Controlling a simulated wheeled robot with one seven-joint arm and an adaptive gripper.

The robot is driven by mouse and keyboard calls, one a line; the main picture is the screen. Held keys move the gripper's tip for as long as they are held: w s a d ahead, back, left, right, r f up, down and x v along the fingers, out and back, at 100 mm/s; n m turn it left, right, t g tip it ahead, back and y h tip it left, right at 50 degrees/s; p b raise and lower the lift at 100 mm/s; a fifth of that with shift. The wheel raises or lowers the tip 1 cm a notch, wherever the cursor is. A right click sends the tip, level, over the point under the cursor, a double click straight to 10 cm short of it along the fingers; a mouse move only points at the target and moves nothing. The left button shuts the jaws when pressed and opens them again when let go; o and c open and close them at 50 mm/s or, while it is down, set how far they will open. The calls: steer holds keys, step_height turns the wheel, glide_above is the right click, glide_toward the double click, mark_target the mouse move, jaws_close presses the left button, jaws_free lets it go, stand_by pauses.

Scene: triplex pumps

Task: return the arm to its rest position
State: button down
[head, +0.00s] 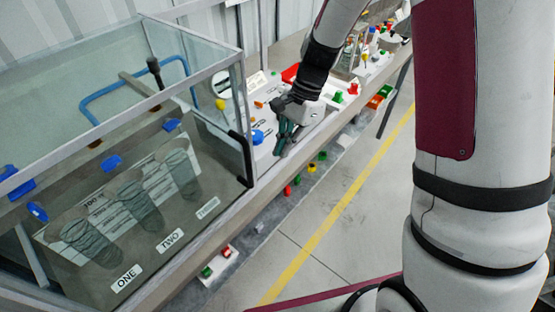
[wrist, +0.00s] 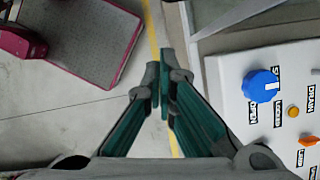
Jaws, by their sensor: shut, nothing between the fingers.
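My gripper (head: 283,148) hangs at the front edge of the bench in the head view, beside a white control panel (head: 268,118). In the wrist view its two green-lined fingers (wrist: 160,84) meet at the tips with nothing between them. The panel shows at the right of the wrist view, with a blue knob (wrist: 261,86) and small orange buttons (wrist: 293,111). The fingers are apart from the knob, over the floor. My arm bends down to the gripper from the upper right of the head view.
A clear glass enclosure (head: 215,80) with cylinders labelled ONE, TWO and THREE stands at the left. Coloured valves line the lower shelf (head: 298,180). A yellow line (head: 335,212) crosses the open floor right of the bench. A maroon-edged platform (wrist: 90,35) shows in the wrist view.

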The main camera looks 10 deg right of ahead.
steer(key=s+d+r+n+t+h, duration=0.1)
steer(key=s+d+r+n+t, duration=0.2)
steer(key=r, duration=0.5)
steer(key=s+d+r+n+h, duration=0.1)
steer(key=s+r+n, duration=0.25)
steer(key=r, duration=0.55)
steer(key=s+d+r+n+t+h, duration=0.1)
steer(key=s+r+n+t, duration=0.1)
steer(key=s, duration=0.4)
steer(key=s+d+r+n+t+h, duration=0.1)
steer(key=s+d+r+n+t, duration=0.1)
steer(key=s, duration=0.4)
steer(key=shift+s+r+n+t+b, duration=0.15)
steer(key=shift+r+n+t+b, duration=0.15)
steer(key=shift+r+n, duration=0.55)
steer(key=shift+f, duration=0.2)
